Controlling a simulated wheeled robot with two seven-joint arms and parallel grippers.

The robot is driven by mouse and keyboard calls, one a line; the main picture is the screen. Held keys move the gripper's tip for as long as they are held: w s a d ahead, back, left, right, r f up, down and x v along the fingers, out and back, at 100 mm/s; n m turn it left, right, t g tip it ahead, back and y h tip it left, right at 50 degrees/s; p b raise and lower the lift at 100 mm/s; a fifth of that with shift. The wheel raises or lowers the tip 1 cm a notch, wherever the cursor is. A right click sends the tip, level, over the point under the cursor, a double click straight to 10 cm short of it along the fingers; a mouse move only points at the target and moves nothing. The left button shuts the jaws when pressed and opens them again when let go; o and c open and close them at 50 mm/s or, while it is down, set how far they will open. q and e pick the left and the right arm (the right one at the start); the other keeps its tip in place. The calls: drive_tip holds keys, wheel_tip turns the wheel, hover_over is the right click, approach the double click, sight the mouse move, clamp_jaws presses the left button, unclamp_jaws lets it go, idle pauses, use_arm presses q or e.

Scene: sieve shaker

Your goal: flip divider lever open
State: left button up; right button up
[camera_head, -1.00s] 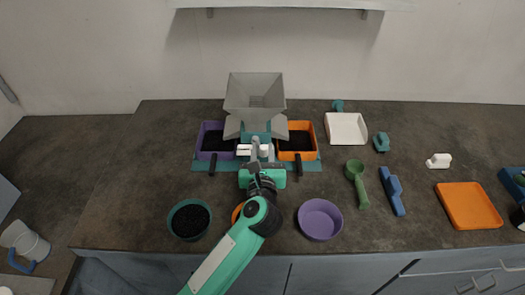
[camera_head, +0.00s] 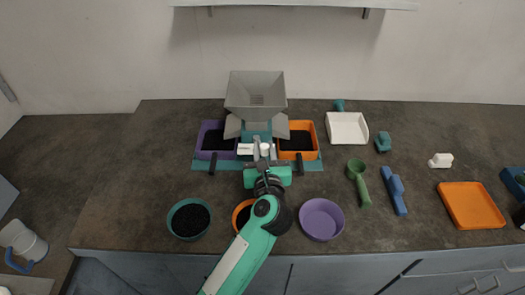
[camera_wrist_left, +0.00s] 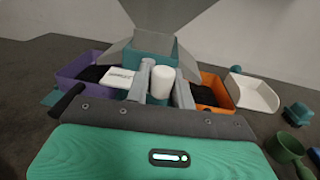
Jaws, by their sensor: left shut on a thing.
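The divider has a grey hopper (camera_head: 256,88) over a teal body, with a purple pan (camera_head: 211,137) on its left and an orange pan (camera_head: 298,138) on its right. Both pans hold dark grains. On its front are a white block (camera_head: 244,149) and an upright white cylindrical lever knob (camera_head: 265,150). My left gripper (camera_head: 264,151) is at the divider's front, its fingers either side of the knob and shut on it. The knob also shows between the fingers in the left wrist view (camera_wrist_left: 162,83). The lever's lower part is hidden. My right gripper is out of view.
A teal bowl of dark grains (camera_head: 189,219), a partly covered orange bowl (camera_head: 240,211) and a purple bowl (camera_head: 320,219) stand along the front. A white scoop pan (camera_head: 347,128), green scoop (camera_head: 358,178), blue brush (camera_head: 394,190) and orange tray (camera_head: 471,206) lie to the right.

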use_arm(q)
drive_tip(key=shift+d+r, duration=0.2)
drive_tip(key=o, duration=0.8)
drive_tip(key=shift+o, duration=0.4)
drive_tip(key=shift+w+d+f, duration=0.1)
drive_tip(key=shift+d+f, duration=0.05)
drive_tip(key=shift+d, duration=0.05)
drive_tip(key=shift+s+a+f, duration=0.1)
drive_tip(key=shift+s+a, duration=0.05)
drive_tip(key=shift+s, duration=0.2)
drive_tip(key=s+d+b, duration=0.1)
drive_tip(key=s+b, duration=0.2)
drive_tip(key=s, duration=1)
drive_tip(key=shift+d, duration=0.2)
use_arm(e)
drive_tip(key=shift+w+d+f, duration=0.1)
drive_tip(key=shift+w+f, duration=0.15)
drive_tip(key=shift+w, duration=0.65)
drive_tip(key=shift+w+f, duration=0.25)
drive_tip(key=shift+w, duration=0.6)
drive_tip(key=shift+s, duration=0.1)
